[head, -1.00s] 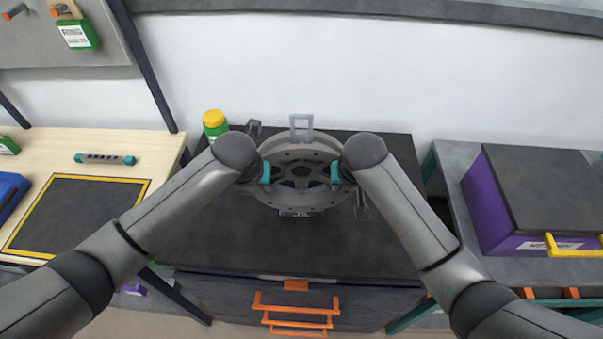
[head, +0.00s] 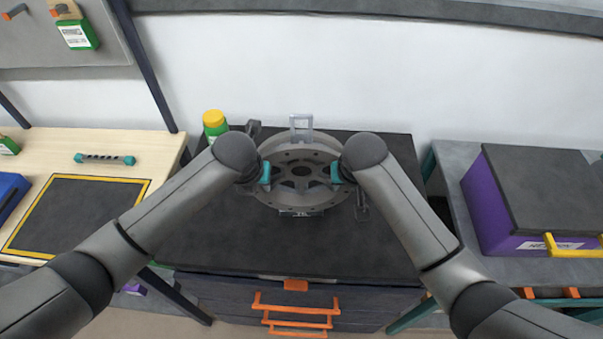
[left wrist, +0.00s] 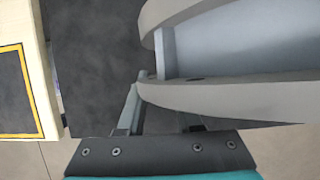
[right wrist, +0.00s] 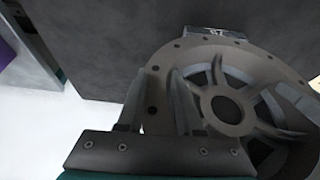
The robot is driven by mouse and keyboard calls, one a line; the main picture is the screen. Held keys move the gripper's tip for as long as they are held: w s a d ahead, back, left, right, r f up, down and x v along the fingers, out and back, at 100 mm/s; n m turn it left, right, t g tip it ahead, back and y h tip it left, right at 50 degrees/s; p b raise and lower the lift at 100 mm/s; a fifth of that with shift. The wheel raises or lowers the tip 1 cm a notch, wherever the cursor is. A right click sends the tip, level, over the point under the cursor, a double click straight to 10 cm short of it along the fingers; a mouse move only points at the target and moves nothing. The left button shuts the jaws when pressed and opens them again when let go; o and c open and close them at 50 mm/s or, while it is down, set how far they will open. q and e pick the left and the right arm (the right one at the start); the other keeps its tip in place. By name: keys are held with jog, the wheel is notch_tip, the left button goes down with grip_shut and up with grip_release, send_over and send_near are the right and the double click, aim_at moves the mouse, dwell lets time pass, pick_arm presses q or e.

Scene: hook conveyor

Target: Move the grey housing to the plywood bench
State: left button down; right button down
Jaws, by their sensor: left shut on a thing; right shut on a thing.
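The grey housing (head: 300,199) is a round, flanged part with spokes and a central hole, over the dark top of the middle cabinet. My left gripper (head: 264,172) is shut on its left side, and my right gripper (head: 338,172) is shut on its right side. The left wrist view shows the housing's rim (left wrist: 230,96) at the fingers, and the right wrist view shows its spoked face (right wrist: 225,104). I cannot tell whether it touches the cabinet top. The plywood bench (head: 150,148) is at the left, with a yellow-bordered dark mat (head: 75,215) on it.
A green bottle with a yellow cap (head: 214,124) stands behind my left wrist. A teal-ended tool (head: 105,159) and a blue bin (head: 10,192) are on the plywood bench. A purple box (head: 490,215) stands on the grey right bench. The cabinet top's front (head: 290,245) is clear.

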dwell(0.4)
